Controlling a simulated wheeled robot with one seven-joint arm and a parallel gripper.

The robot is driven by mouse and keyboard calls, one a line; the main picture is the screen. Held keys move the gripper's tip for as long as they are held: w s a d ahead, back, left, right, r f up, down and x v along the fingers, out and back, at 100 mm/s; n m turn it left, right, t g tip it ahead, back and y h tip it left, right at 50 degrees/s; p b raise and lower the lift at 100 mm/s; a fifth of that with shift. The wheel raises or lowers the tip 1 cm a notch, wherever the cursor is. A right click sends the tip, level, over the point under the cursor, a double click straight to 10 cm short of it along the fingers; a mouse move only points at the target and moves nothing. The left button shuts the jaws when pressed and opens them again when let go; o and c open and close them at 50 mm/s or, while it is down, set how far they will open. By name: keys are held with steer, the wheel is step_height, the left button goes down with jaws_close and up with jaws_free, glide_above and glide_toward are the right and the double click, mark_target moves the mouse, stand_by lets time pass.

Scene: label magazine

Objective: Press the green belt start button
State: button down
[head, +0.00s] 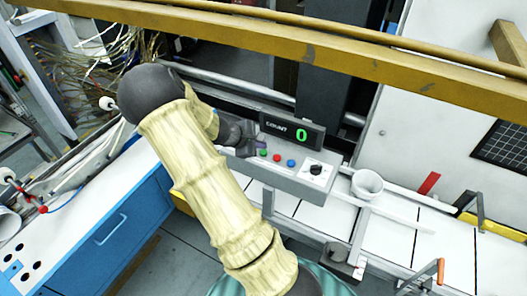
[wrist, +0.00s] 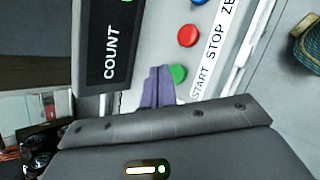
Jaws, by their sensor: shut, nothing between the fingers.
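The green start button (head: 263,153) is the leftmost button on a grey control box (head: 288,183). In the wrist view the green button (wrist: 178,73) lies beside the word START, close to the right of my fingertips. My gripper (wrist: 158,72) has its purple fingers shut with nothing between them. In the head view my gripper (head: 260,146) is at the left end of the box, by the green button. I cannot tell whether the fingers touch the box or the button's edge.
A red button (head: 277,157), a blue button (head: 291,162) and a black knob (head: 316,170) sit to the right on the box. A count display (head: 290,130) reading 0 stands behind them. A white cup (head: 367,185) is right of the box. A yellow beam (head: 330,55) crosses above.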

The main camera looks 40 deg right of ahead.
steer(key=shift+f, duration=0.15)
stand_by(0.7)
steer(key=shift+f+b, duration=0.3)
steer(key=shift+b, duration=0.2)
